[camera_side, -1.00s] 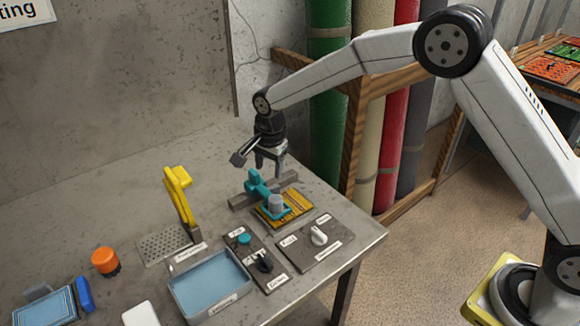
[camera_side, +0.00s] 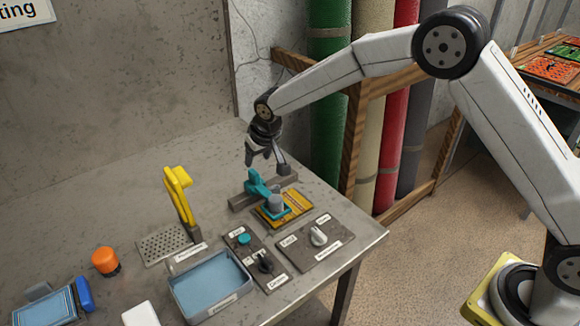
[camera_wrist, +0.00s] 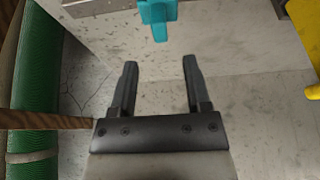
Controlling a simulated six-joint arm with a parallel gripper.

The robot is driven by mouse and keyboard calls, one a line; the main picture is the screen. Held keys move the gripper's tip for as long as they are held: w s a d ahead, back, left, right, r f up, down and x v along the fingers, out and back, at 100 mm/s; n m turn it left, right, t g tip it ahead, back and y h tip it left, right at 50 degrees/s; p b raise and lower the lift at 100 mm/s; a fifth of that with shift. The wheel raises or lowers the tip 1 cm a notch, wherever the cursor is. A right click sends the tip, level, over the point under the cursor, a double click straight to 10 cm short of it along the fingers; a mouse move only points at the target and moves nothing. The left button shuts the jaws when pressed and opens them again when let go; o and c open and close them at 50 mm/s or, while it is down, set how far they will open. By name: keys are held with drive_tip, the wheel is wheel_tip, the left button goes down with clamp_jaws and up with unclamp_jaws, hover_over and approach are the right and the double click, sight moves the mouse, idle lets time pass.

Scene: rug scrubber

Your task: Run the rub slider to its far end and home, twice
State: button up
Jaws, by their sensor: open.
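The rub slider is a teal carriage (camera_side: 258,184) on a dark grey rail (camera_side: 240,202) at the table's far right. A grey cylinder (camera_side: 275,201) stands at its near end over a yellow-orange rug patch (camera_side: 298,206). My gripper (camera_side: 267,163) is open and empty above and just behind the teal carriage, apart from it. In the wrist view my two fingers (camera_wrist: 160,68) are spread with only table between them. A teal part (camera_wrist: 158,17) shows beyond the fingertips at the top edge. The rest of the slider is cut off there.
A panel with a white knob (camera_side: 318,236) and one with a teal button (camera_side: 243,239) and black knob (camera_side: 263,262) lie in front. A yellow lever (camera_side: 180,198), blue tray (camera_side: 212,286) and orange-topped knob (camera_side: 106,261) are left. Rug rolls (camera_side: 330,100) stand behind.

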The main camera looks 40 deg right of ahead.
sight(254, 172)
drive_tip(key=shift+f, duration=0.15)
drive_tip(key=shift+x, duration=3.75)
clamp_jaws()
